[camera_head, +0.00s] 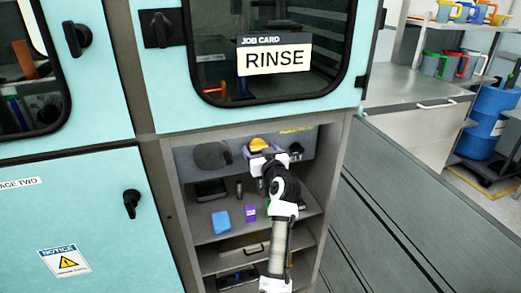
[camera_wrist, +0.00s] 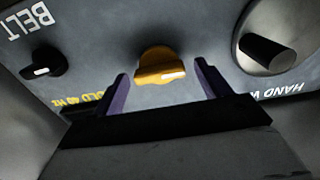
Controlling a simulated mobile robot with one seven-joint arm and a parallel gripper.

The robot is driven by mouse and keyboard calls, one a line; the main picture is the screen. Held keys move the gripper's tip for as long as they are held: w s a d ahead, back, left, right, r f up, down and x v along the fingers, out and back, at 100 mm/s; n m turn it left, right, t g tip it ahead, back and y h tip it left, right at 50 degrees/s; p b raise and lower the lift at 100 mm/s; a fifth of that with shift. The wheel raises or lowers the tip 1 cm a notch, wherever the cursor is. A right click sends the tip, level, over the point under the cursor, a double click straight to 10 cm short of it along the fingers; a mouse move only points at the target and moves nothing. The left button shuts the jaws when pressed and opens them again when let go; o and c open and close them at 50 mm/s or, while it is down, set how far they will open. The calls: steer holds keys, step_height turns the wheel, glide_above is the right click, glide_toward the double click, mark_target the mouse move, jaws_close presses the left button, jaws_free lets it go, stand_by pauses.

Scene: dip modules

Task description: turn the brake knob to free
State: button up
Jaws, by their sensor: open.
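My gripper (camera_wrist: 162,72) is open, with one dark purple finger on each side of the knob and gaps between. Whether the fingertips reach past the knob's face is unclear. In the head view my gripper (camera_head: 258,154) is just in front of the knob and partly hides it.
A black knob (camera_wrist: 42,62) by an upside-down "BELT" label and a grey handwheel (camera_wrist: 285,30) flank the yellow knob. The shelf below holds a blue block (camera_head: 221,222) and a purple box (camera_head: 250,213). A door with a "RINSE" card (camera_head: 274,60) is above.

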steer(key=c, duration=1)
steer(key=shift+m, duration=0.4)
steer(key=m+p, duration=0.1)
steer(key=m, duration=0.2)
steer(key=shift+m, duration=0.3)
steer(key=m+p, duration=0.2)
steer(key=m, duration=0.2)
steer(key=shift+d+m, duration=0.1)
steer(key=shift+m, duration=0.2)
steer(key=shift+d+f+m+p, duration=0.1)
steer(key=shift+m+p, duration=1.15)
steer(key=shift+m, duration=1)
steer(key=shift+f+m+p, duration=0.1)
steer(key=shift+m+p, duration=1.15)
steer(key=shift+m, duration=1)
